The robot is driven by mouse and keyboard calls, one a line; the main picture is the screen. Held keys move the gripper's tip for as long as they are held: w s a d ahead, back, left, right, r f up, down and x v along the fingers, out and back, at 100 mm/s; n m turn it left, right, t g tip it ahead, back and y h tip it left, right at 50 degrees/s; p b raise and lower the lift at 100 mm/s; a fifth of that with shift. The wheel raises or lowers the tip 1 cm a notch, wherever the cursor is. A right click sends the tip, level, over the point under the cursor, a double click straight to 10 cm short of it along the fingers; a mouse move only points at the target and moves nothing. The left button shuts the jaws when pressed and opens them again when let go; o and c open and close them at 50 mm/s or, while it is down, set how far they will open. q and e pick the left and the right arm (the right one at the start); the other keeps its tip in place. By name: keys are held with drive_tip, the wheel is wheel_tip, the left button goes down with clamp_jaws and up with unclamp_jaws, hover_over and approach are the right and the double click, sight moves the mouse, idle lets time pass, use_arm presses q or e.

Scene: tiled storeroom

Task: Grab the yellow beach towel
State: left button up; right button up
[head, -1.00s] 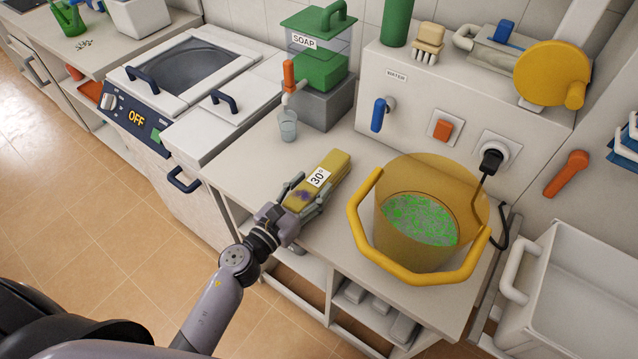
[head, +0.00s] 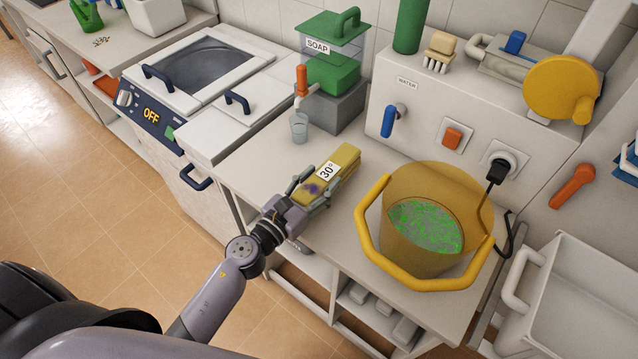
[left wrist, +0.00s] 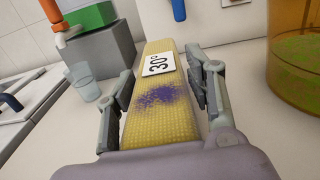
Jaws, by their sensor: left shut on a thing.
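The yellow beach towel (head: 346,158) is a folded bar with a white "30°" tag and a purple stain. It lies along the counter top between the soap dispenser and the yellow bucket. My left gripper (head: 311,192) is shut on its near end, one finger on each side. In the left wrist view the towel (left wrist: 158,112) runs away from the camera between the fingers (left wrist: 162,100), with the stain nearest and the tag beyond. I cannot tell whether the towel is clear of the counter. My right gripper is not in view.
The yellow bucket (head: 382,243) with green-speckled contents stands right of the towel, its handle towards me. A small cup (head: 299,128) stands under the soap dispenser (head: 333,75). A washer marked OFF (head: 151,116) is at left. A white basin (head: 570,300) is at right.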

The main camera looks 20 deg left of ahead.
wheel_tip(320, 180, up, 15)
drive_tip(key=p, duration=1.3)
drive_tip(key=shift+p, duration=0.35)
